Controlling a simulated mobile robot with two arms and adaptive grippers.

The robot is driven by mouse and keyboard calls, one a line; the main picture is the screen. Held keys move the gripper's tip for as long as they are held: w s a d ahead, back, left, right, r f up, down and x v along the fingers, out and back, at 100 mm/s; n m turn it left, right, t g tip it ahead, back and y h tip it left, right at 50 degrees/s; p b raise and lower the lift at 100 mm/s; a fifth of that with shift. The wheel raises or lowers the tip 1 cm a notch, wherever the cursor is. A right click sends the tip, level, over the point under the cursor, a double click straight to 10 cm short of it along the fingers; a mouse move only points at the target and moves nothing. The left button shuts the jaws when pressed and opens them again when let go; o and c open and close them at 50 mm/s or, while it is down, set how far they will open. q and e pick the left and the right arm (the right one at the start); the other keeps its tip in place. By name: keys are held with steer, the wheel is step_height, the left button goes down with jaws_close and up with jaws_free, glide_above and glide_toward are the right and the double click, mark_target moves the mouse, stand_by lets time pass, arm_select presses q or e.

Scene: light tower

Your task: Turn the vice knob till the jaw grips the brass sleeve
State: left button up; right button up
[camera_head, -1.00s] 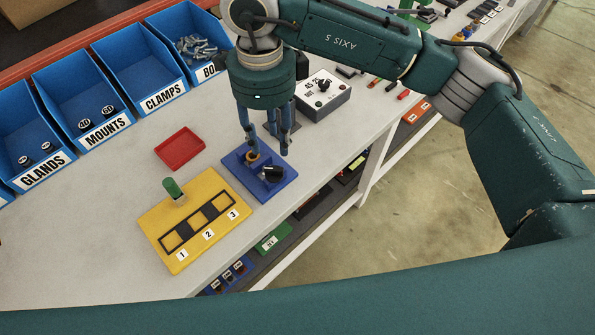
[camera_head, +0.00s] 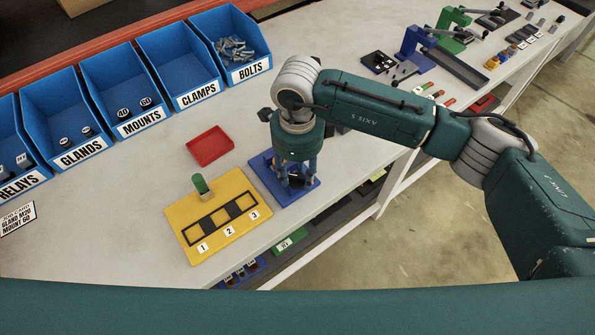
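The blue vice (camera_head: 264,167) stands on the bench, beside the yellow board. My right gripper (camera_head: 297,180) points down over it from above, with its fingers low at the vice and spread apart. The fingers and wrist cover most of the vice's top. The black knob is largely hidden among the fingers, and I cannot tell whether they touch it. The brass sleeve and the jaw cannot be made out. My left gripper is not in view.
A yellow board (camera_head: 185,222) with numbered squares and a green peg (camera_head: 200,184) is left of the vice. A red tray (camera_head: 210,146) lies behind it. Labelled blue bins (camera_head: 177,68) line the back. The bench's front edge is close to the vice.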

steer(key=shift+c, duration=0.5)
jaws_close()
steer(key=shift+f+m+b, duration=0.25)
steer(key=shift+m+b, duration=0.45)
steer(key=shift+b, duration=0.3)
steer(key=shift+m+b, duration=0.35)
steer(key=shift+m, duration=0.05)
steer(key=shift+r+m, duration=0.25)
steer(key=shift+m, duration=0.15)
